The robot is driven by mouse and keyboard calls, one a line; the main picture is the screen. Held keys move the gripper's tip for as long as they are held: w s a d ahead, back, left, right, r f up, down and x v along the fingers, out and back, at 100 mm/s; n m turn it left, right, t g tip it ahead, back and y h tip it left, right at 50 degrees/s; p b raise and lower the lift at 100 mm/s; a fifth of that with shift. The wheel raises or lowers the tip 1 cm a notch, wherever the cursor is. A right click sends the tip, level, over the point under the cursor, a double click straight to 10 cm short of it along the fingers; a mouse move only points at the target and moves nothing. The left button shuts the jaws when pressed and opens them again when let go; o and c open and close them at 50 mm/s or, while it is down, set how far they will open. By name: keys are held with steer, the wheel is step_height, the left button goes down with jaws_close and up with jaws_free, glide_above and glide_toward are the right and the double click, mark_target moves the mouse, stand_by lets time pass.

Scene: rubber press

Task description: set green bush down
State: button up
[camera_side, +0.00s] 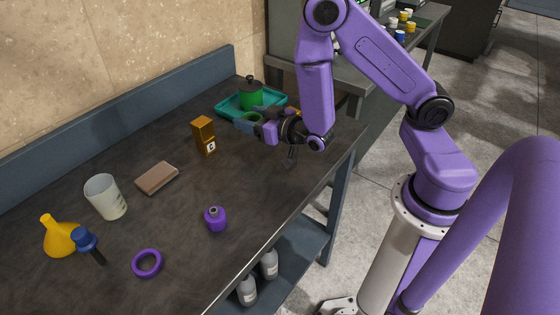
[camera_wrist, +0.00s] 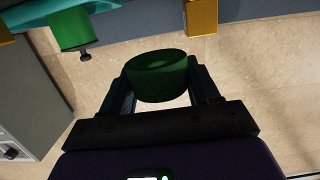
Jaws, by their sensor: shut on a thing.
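The green bush (camera_wrist: 160,80), a short round ring-like piece, sits between the two fingers of my gripper (camera_wrist: 160,72) in the wrist view. My gripper is shut on it. In the side view the green bush (camera_side: 252,117) shows between the fingers of my gripper (camera_side: 249,121), at the front edge of the teal tray as seen from there. I cannot tell how high above the tray or bench it is. The bush's lower side is hidden by the fingers and their mount.
On the teal tray (camera_side: 227,110) stands a green can with a dark top (camera_side: 250,97). An orange-brown box (camera_side: 203,133) stands close to the left.

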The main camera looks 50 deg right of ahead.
mark_target(258, 195)
steer(key=shift+w+d, duration=0.25)
steer(key=shift+d, duration=0.35)
steer(key=shift+w+d, duration=0.2)
steer(key=shift+d, duration=0.35)
steer(key=shift+a, duration=0.1)
steer(key=s+a, duration=0.3)
steer(key=a, duration=0.3)
steer(key=shift+a, duration=0.2)
steer(key=s+a, duration=0.6)
steer(key=s, duration=0.1)
steer(key=shift+r, duration=0.3)
steer(key=shift+s+a+r, duration=0.1)
steer(key=shift+s+a, duration=0.15)
steer(key=shift+s, duration=0.3)
steer(key=shift+f, duration=4.85)
steer(key=shift+f, duration=0.1)
